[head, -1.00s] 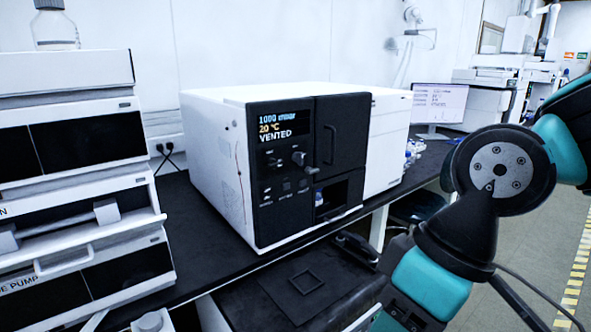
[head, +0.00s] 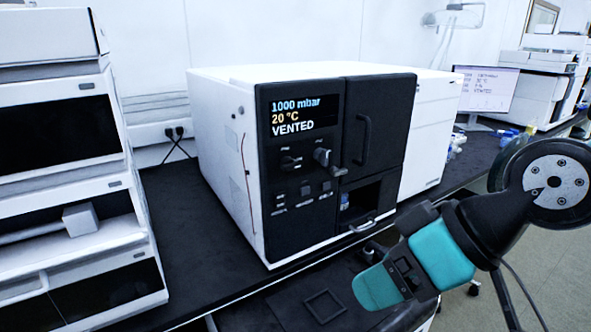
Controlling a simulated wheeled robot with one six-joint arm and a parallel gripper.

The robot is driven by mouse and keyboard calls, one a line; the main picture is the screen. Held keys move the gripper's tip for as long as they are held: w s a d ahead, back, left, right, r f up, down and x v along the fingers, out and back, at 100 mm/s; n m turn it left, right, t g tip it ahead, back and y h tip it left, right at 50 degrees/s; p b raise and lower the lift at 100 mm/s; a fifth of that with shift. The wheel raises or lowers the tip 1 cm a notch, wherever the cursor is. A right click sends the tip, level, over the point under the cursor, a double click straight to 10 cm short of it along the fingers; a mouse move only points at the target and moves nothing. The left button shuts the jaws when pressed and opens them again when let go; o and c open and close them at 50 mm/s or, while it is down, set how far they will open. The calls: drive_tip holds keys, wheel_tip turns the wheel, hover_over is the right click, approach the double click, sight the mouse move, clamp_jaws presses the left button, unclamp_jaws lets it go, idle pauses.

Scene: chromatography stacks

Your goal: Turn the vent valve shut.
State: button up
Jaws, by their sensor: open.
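The white oven-like unit (head: 222,150) has a black front panel whose display (head: 305,117) reads 1000 mbar, 20 °C and VENTED. Below the display are two controls: a small knob (head: 290,163) on the left and a larger one with a lever handle (head: 325,158) on the right, its handle slanting down to the right. Their labels are too small to read, so I cannot tell which is the vent valve. My gripper (head: 369,253) is low, below and right of the controls, mostly hidden by my wrist. It is apart from both controls.
A door handle (head: 364,140) stands out right of the controls, above an open recess (head: 360,203) with a small handle below. A stack of white modules (head: 125,240) stands at the left. A monitor (head: 487,92) is behind at the right. The black bench (head: 185,225) is clear between stack and unit.

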drive_tip(key=w+a+f+t+y+b, duration=0.2)
drive_tip(key=w+a+t+y, duration=0.15)
drive_tip(key=w, duration=0.35)
drive_tip(key=m+t+h+b, duration=0.1)
drive_tip(key=m+t+b, duration=0.1)
drive_tip(key=t, duration=0.7)
approach(293, 167)
drive_tip(key=p+x, duration=0.2)
drive_tip(key=p, duration=0.2)
drive_tip(key=p+x, duration=0.3)
drive_tip(key=p, duration=0.2)
drive_tip(key=p+x, duration=0.3)
drive_tip(key=p, duration=0.2)
drive_tip(key=shift+w+a+r, duration=0.15)
drive_tip(key=shift+w+r, duration=0.05)
drive_tip(key=shift+r, duration=0.1)
drive_tip(key=shift+w+a+f, duration=0.15)
drive_tip(key=shift+w+a, duration=0.05)
drive_tip(key=shift+w, duration=0.1)
drive_tip(key=shift+c, duration=0.5)
drive_tip(key=c, duration=0.8)
